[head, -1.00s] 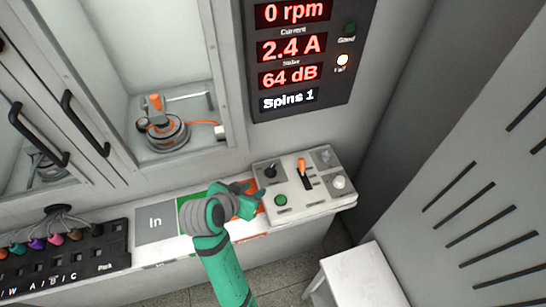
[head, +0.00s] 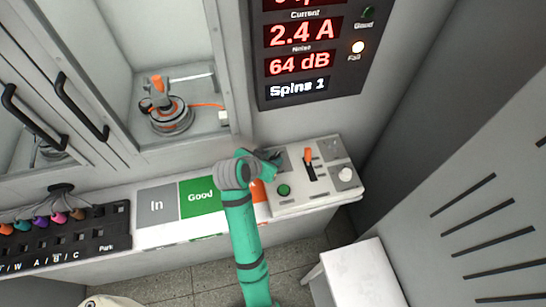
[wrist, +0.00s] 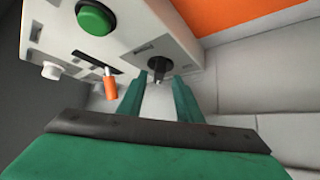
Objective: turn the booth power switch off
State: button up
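The control box (head: 300,201) stands at the right end of the white bench. A black toggle switch (wrist: 158,69) shows in the wrist view; no legible label confirms it as the booth power switch. It is hidden behind my gripper (head: 270,157) in the head view. In the wrist view my gripper (wrist: 160,80) is open, its two green fingers apart, with the toggle ahead between the fingertips. I cannot tell whether they touch it. The display (head: 303,50) is lit with 2.4 A, 64 dB and Spins 1.
The box also carries an orange lever (head: 309,158), a green button (head: 284,190) and a white knob (head: 345,174). A motor (head: 168,115) sits in the glazed booth. A white stool (head: 363,273) stands front right. In and Good zones lie left on the bench.

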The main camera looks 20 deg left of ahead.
jog(key=shift+w+d+f, duration=0.2)
jog(key=shift+w+f, duration=0.3)
grip_shut()
